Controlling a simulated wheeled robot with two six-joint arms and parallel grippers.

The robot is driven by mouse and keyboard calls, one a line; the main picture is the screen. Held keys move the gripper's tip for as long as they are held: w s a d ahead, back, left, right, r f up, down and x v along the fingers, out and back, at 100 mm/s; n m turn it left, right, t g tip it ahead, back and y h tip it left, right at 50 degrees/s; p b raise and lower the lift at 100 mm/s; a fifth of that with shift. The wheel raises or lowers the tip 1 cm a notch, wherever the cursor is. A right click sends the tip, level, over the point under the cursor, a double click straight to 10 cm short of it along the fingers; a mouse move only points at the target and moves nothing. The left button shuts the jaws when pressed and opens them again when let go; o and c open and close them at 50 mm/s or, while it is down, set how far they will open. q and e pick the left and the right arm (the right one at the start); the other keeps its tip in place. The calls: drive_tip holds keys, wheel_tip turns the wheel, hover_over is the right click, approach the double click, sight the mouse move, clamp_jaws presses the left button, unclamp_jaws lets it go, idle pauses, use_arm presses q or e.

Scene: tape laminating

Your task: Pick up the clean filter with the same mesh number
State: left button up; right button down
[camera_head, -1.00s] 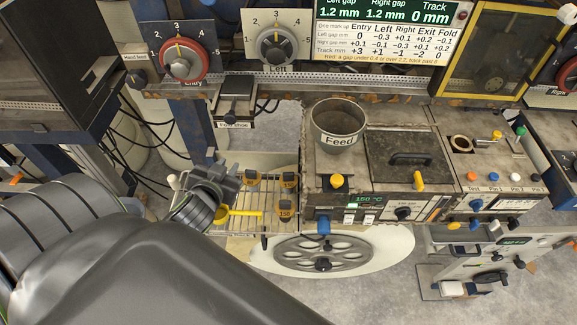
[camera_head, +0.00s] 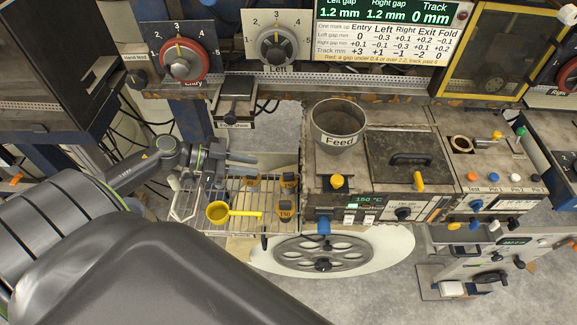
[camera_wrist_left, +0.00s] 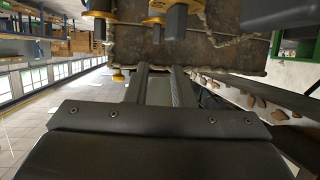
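Several filters with orange-yellow parts and dark labelled blocks stand on a wire rack (camera_head: 230,228) in the head view. The front one (camera_head: 286,208) seems to read 150. One sits behind it at the right (camera_head: 289,181) and another at the left (camera_head: 252,183); their numbers are too small to read. My left gripper (camera_head: 256,164) is over the back of the rack, its fingers pointing right, just above the left filter. In the left wrist view its two fingers (camera_wrist_left: 160,70) are apart with nothing between them. My right gripper is not in view.
The Feed pot (camera_head: 339,125) and a heated unit showing 150 °C (camera_head: 368,199) stand right of the rack. Dial panels (camera_head: 180,52) and a rail are behind. A slotted wheel (camera_head: 323,254) sits below.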

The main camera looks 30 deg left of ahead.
sight(287, 173)
use_arm(q)
drive_tip(key=shift+f, duration=0.2)
drive_tip(key=shift+g, duration=0.3)
drive_tip(key=b+x, duration=0.4)
drive_tip(key=x, duration=0.2)
drive_tip(key=shift+w+d+f, duration=0.1)
drive_tip(key=shift+d, duration=0.1)
drive_tip(key=b+x, duration=0.4)
drive_tip(key=shift+d, duration=0.2)
drive_tip(key=shift+w+d+f, duration=0.1)
drive_tip(key=shift+w+d, duration=0.25)
clamp_jaws()
